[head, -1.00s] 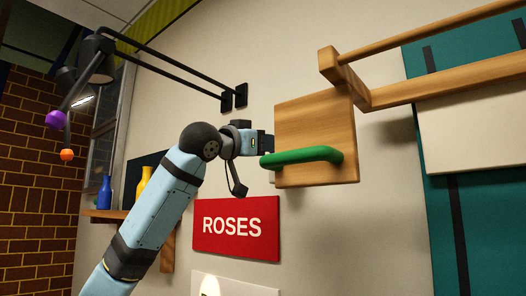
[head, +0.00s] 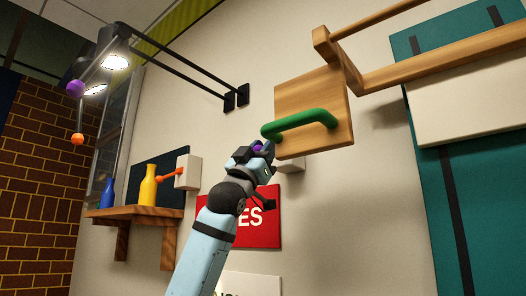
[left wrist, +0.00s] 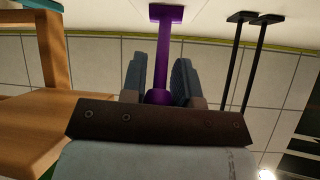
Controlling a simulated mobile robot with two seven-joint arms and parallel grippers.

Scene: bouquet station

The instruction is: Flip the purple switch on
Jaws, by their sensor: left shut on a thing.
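The purple switch (head: 257,148) shows in the head view as a small purple piece at my left gripper (head: 262,152), just below the green handle. A pale box (head: 292,164) on the wall is partly hidden behind the gripper and the wooden panel. In the left wrist view the purple switch lever (left wrist: 166,45) runs from a purple plate at the wall down between the fingers of my left gripper (left wrist: 158,80). The gripper is shut on the lever. Its lower end is partly hidden by the gripper body. My right gripper is not in view.
A wooden panel (head: 310,90) with a green handle (head: 300,121) hangs close above the gripper. A red sign (head: 262,234) is partly behind my arm. A white box (head: 188,172) with an orange lever (head: 168,176) is left, near a shelf (head: 133,212) with bottles.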

